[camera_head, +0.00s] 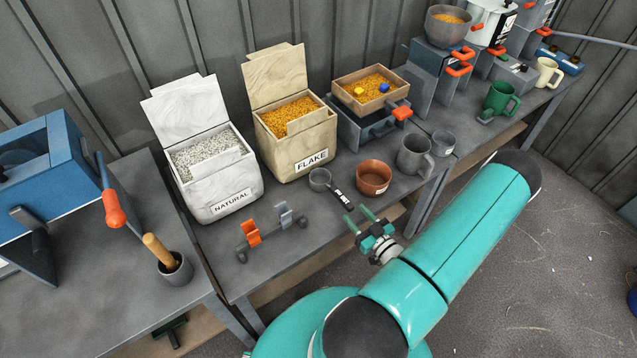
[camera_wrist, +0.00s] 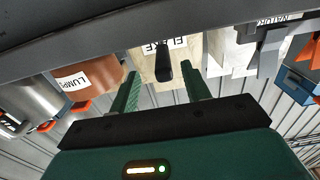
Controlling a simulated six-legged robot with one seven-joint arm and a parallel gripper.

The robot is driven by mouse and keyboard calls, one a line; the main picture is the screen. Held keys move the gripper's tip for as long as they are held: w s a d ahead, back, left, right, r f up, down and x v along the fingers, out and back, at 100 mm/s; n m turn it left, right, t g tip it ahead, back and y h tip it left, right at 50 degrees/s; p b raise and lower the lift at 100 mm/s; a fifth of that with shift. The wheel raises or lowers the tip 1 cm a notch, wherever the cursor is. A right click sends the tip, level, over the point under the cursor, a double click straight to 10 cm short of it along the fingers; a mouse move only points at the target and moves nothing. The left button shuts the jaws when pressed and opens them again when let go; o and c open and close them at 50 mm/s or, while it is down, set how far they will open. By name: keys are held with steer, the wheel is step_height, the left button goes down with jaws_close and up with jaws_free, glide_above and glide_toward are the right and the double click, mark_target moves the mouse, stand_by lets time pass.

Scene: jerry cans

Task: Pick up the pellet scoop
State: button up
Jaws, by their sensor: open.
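The pellet scoop (camera_head: 320,180) lies on the grey bench in front of the tan FLAKE bag. It has a round grey cup and a dark handle with a white label, pointing toward the bench's front edge. My gripper (camera_head: 359,218) is open and empty just off the handle's end. In the wrist view, which is upside down, the scoop's black handle (camera_wrist: 163,68) shows ahead, between the two green fingers of my gripper (camera_wrist: 162,76) in the picture. The fingers appear apart from the handle. The cup is hidden in the wrist view.
A brown bowl (camera_head: 374,178) stands close right of the scoop, with a grey mug (camera_head: 414,156) beyond. The FLAKE bag (camera_head: 297,140) and white NATURAL bag (camera_head: 215,175) stand behind. An orange-and-grey clip rack (camera_head: 270,232) is left. Bare bench lies between the rack and scoop.

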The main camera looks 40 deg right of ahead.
mark_target(343, 201)
steer(key=w, duration=0.7)
steer(key=shift+w+d, duration=0.15)
steer(key=shift+d, duration=0.1)
jaws_close()
